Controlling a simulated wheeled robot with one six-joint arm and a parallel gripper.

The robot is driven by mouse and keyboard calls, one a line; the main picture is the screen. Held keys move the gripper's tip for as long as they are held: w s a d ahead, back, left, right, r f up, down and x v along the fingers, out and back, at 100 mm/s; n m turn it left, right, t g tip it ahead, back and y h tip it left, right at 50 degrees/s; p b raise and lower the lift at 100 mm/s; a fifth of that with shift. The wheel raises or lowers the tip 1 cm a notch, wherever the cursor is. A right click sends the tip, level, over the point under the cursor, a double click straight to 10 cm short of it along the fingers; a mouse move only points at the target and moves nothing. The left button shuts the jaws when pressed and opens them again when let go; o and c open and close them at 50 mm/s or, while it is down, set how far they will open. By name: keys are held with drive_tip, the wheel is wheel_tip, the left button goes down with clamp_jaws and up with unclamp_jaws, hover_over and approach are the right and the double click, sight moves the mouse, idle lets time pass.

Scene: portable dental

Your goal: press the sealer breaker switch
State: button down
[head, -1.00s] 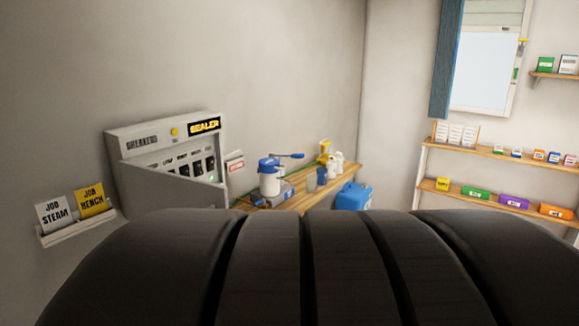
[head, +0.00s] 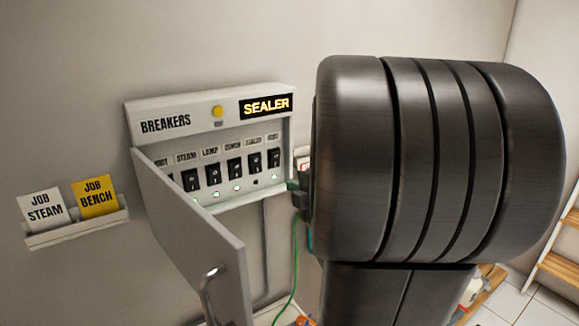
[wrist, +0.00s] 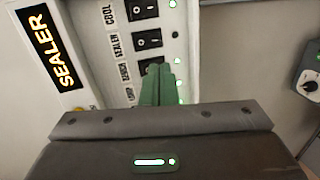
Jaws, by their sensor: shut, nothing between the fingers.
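The breaker panel (head: 160,124) hangs on the wall with its door (head: 195,225) swung open. A row of black rocker switches shows inside. The sealer switch (head: 254,163) is second from the right; the small lamp under it looks dark, while neighbouring lamps are green. In the wrist view the sealer switch (wrist: 148,40) lies just beyond my fingertips. My gripper (wrist: 161,68) is shut and empty, its green fingers overlapping the bench switch in the picture; contact cannot be told. In the head view my gripper (head: 296,187) shows beside the panel's right edge, mostly hidden by my arm.
A lit SEALER sign (head: 265,106) and a yellow button (head: 217,111) are on the panel's top. The open door juts out on the left, with a handle. A card holder (head: 78,234) with two job cards is left. A green cable (head: 294,262) hangs below.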

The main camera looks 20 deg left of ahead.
sight(258, 171)
drive_tip(key=shift+w+a+r+n+y, duration=0.1)
drive_tip(key=shift+w+a+n+y, duration=0.1)
drive_tip(key=shift+a+n+y, duration=0.35)
drive_tip(key=shift+a, duration=0.1)
drive_tip(key=x, duration=0.4)
drive_tip(key=p+x, duration=0.1)
drive_tip(key=x, duration=0.8)
drive_tip(key=shift+w+a+f+p, duration=0.15)
drive_tip(key=shift+w+f+p, duration=0.15)
drive_tip(key=shift+p, duration=0.1)
drive_tip(key=shift+a+h, duration=0.15)
drive_tip(key=shift+h, duration=0.1)
drive_tip(key=shift+f, duration=0.1)
